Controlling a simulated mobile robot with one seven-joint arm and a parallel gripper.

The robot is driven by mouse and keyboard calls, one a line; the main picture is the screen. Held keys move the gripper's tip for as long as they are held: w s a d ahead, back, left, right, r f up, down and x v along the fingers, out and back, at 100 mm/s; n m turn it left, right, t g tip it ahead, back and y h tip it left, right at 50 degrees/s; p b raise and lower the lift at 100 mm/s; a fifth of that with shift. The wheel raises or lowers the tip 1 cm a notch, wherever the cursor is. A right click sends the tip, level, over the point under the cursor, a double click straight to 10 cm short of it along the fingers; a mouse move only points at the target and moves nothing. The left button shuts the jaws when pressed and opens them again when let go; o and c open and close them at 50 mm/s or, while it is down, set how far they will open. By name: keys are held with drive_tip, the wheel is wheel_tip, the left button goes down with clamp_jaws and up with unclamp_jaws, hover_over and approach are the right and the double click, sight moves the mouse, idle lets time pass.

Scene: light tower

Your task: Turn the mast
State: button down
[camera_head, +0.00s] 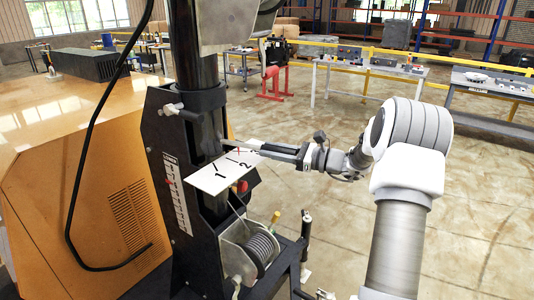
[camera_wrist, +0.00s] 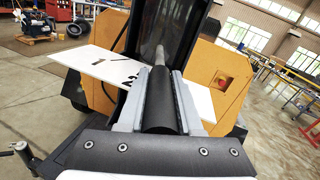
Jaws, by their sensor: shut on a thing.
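The mast (camera_head: 186,62) is a black upright tube on the light tower at centre left. It also shows behind the gripper in the wrist view (camera_wrist: 152,38). A white plate (camera_head: 208,180) marked 1, 2 and a partly hidden third number sits at the mast. It also shows in the wrist view (camera_wrist: 90,60). A small red mark (camera_head: 238,150) is near the 2. My gripper (camera_head: 285,152) reaches in from the right over the plate. In the wrist view its two fingers (camera_wrist: 160,85) close around a black handle (camera_wrist: 158,112) whose thinner grey end points at the mast.
The orange tower housing (camera_head: 70,150) stands at the left. A winch with a coiled cable (camera_head: 258,248) and a yellow-tipped lever (camera_head: 275,217) sit below the plate. A clamp handle (camera_head: 170,108) sticks out above it. Floor to the right is open; tables (camera_head: 370,70) stand behind.

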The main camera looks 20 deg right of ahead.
drive_tip(key=w+d+n+g+y+p, duration=0.1)
drive_tip(key=w+d+n+g+y, duration=0.1)
drive_tip(key=w+d+n+g, duration=0.1)
drive_tip(key=shift+w+d+g+y+p, duration=0.3)
drive_tip(key=shift+w+d+g+y, duration=0.15)
drive_tip(key=shift+w, duration=0.6)
drive_tip(key=shift+a, duration=0.1)
drive_tip(key=shift+g, duration=0.25)
drive_tip(key=c, duration=0.6)
unclamp_jaws()
drive_tip(key=b+v, duration=0.2)
drive_tip(key=v, duration=1)
drive_tip(key=shift+a, duration=0.1)
